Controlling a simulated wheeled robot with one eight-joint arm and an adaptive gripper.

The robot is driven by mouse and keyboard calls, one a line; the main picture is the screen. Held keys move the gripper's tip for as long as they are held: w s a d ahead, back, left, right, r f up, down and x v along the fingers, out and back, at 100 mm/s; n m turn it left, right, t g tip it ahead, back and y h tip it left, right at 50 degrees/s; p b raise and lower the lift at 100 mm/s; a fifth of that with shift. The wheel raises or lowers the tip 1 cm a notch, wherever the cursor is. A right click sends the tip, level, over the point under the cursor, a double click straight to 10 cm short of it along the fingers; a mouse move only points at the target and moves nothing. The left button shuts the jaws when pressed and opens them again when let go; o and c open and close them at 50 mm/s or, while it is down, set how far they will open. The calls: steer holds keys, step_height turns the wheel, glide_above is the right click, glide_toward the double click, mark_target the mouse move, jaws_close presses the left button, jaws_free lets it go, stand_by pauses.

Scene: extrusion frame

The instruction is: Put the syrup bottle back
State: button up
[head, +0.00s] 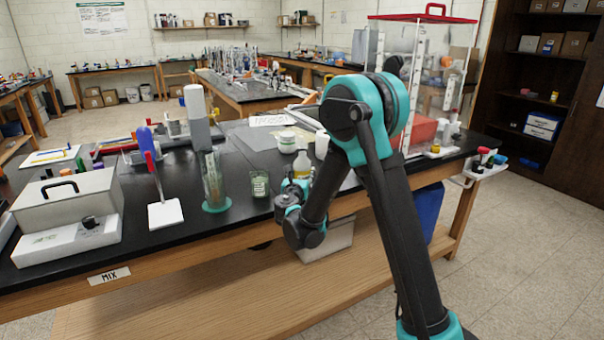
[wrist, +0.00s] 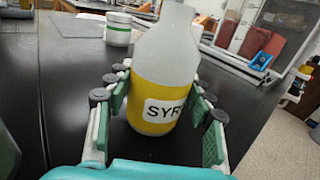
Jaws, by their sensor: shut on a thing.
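The syrup bottle (wrist: 163,80) is a clear bottle with yellow liquid and a white label reading "SYR", the rest cut off from view. It stands between the fingers of my gripper (wrist: 160,105) in the wrist view, and the gripper is shut on it. In the head view the bottle (head: 302,164) shows its pale neck and yellow body near the front edge of the black bench. My gripper (head: 294,190) is in front of it there and hides its lower part. I cannot tell whether the bottle's base touches the bench.
A white jar with a green band (wrist: 118,28) stands behind the bottle. A glass beaker (head: 259,184) and a tall cylinder (head: 213,180) stand to the left on the bench (head: 150,250). A clear cabinet with a red lid (head: 425,80) stands to the right.

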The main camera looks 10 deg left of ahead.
steer(key=o, duration=1.3)
steer(key=shift+f, duration=0.1)
